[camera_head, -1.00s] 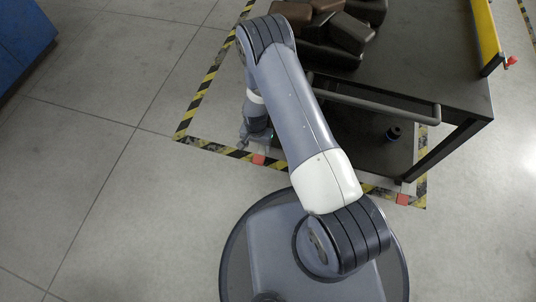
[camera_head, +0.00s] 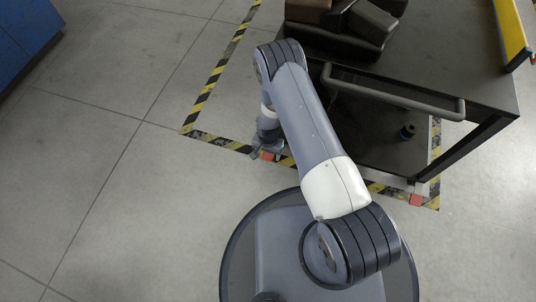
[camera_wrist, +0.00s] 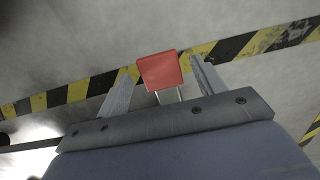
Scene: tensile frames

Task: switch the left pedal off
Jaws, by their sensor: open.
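The left pedal (camera_head: 267,156) is a small red block low at the cart's near left corner, partly hidden by my gripper in the head view. In the wrist view the red pedal (camera_wrist: 160,71) lies between and just beyond the fingertips, with a pale metal stem under it. My gripper (camera_wrist: 160,78) is open, one finger on each side of the pedal; whether it touches cannot be told. In the head view my gripper (camera_head: 262,150) is low, close to the floor. A second red pedal (camera_head: 416,199) shows at the cart's near right corner.
A dark cart (camera_head: 455,75) with a grey handle bar (camera_head: 395,95) stands just right of my arm, carrying brown and dark blocks (camera_head: 345,25). Yellow-black floor tape (camera_head: 205,95) outlines its place. The floor on the left (camera_head: 90,140) is clear.

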